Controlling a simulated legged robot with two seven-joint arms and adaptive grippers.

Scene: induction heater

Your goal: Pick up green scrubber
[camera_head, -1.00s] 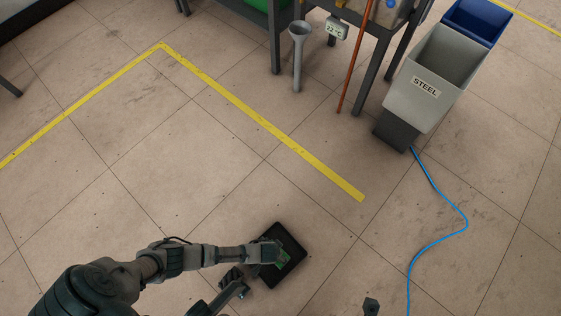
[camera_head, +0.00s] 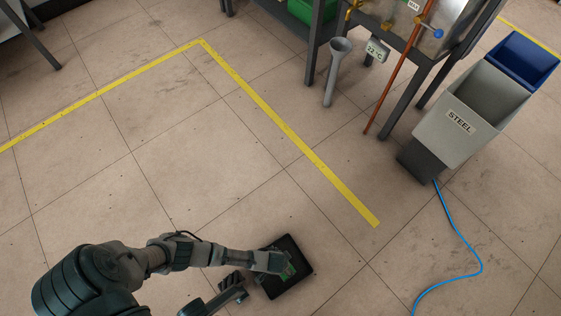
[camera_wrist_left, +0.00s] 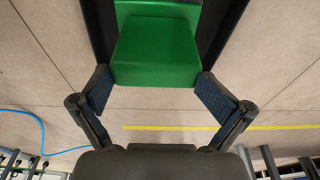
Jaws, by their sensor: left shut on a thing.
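The green scrubber (camera_wrist_left: 155,50) is a bright green block in the left wrist view. It sits between the two fingers of my left gripper (camera_wrist_left: 156,85), which is shut on it, with the fingers touching its sides near the lower end. In the head view my left gripper (camera_head: 280,264) is at the end of the arm from the left, over a flat black square piece (camera_head: 299,282). I cannot tell whether the scrubber touches the black piece. My right gripper does not clearly show.
A grey bin marked STEEL (camera_head: 468,105) and a blue bin (camera_head: 523,62) stand at the right. A blue hose (camera_head: 463,235) runs across the floor. A metal table frame (camera_head: 400,88) stands at the top. The floor around the yellow line (camera_head: 290,134) is clear.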

